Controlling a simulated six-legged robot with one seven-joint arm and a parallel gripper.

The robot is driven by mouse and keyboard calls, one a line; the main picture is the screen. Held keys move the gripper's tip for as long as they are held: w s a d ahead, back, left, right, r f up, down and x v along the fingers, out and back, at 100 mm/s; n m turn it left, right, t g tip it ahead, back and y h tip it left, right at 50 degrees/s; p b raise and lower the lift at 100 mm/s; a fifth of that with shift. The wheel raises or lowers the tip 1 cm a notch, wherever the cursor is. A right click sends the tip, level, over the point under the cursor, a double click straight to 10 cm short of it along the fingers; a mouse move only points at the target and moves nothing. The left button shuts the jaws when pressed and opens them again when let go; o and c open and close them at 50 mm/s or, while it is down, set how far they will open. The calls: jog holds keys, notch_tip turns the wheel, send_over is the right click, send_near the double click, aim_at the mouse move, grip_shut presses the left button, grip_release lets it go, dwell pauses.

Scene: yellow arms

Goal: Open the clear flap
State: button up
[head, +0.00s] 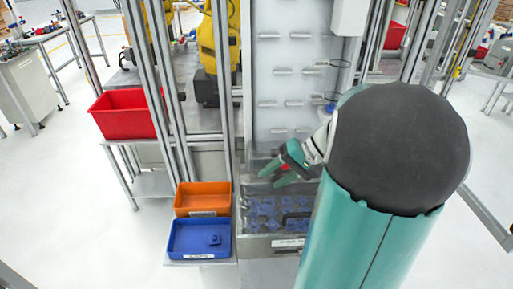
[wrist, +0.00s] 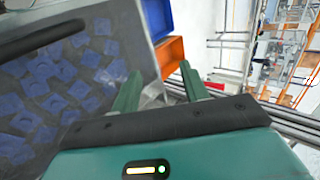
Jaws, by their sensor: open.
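The clear flap (head: 268,208) seems to lie over a grey bin, with several blue parts visible through it. A dark bar handle (head: 292,218) sits toward its right side. In the wrist view the flap (wrist: 75,88) fills the left side, with its black handle (wrist: 40,40) at the upper left. My gripper (head: 268,176) is open and empty, over the back left part of the bin in the head view. In the wrist view its two fingers (wrist: 160,88) point past the flap's edge, apart from the handle. Whether a finger touches the flap I cannot tell.
An orange tray (head: 203,198) and a blue tray (head: 200,238) stand left of the bin. A red bin (head: 122,113) is farther left. Metal posts (head: 163,95) rise beside the trays, and a tall pale panel (head: 293,85) with small shelves stands behind.

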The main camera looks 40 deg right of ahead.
aim_at(285, 168)
jog(key=s+d+m+t, duration=0.1)
jog(key=s+d+t, duration=0.1)
jog(key=d, duration=0.3)
jog(key=s+d+f+m+t, duration=0.1)
jog(key=d+t, duration=0.2)
jog(key=d, duration=0.2)
jog(key=s+d+f+m+t, duration=0.1)
jog(key=s+d+t, duration=0.1)
jog(key=d, duration=0.4)
jog(key=shift+s, duration=0.35)
jog(key=x, duration=1.3)
jog(key=shift+w+a+r, duration=0.15)
jog(key=shift+w, duration=0.3)
jog(key=shift+c, duration=0.5)
grip_shut()
